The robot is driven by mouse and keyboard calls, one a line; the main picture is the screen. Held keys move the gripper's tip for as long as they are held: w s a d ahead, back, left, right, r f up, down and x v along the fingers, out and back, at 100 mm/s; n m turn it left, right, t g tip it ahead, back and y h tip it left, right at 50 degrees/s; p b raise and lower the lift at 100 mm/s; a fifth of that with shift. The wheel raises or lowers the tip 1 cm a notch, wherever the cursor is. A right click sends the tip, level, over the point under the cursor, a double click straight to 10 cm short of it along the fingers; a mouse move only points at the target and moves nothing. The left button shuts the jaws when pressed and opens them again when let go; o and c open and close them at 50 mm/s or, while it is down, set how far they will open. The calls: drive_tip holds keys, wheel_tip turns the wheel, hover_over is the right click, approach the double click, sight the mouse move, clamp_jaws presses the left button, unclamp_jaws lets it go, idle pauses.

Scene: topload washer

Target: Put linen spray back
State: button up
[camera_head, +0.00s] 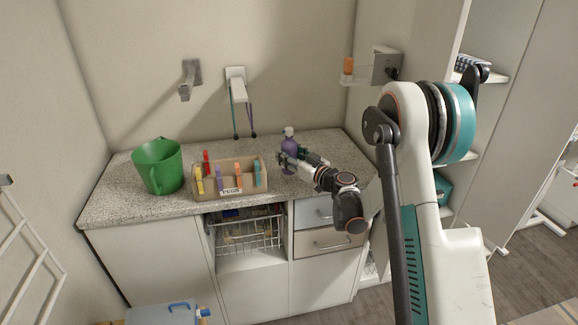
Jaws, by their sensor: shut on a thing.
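A purple bottle with a white top (289,139), which looks like the linen spray, stands upright at the right part of the speckled counter (130,206). My gripper (287,161) reaches in from the right and is shut on the bottle's body. The fingers and the lower part of the bottle overlap in the view, so I cannot tell whether its base touches the counter.
A peg box (256,181) with colourful pegs sits left of the bottle, and a green bucket (158,167) is farther left. A small wall shelf (356,83) holds an orange item (348,65). Open shelves (490,76) stand at the right.

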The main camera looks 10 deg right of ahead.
drive_tip(key=shift+f+b, duration=0.55)
drive_tip(key=shift+f, duration=1.15)
drive_tip(key=shift+f, duration=0.1)
drive_tip(key=o, duration=1.3)
drive_tip(key=shift+s+d, duration=0.15)
drive_tip(key=shift+s, duration=0.05)
drive_tip(key=p+v, duration=0.3)
drive_tip(key=v, duration=0.8)
drive_tip(key=shift+s, duration=0.25)
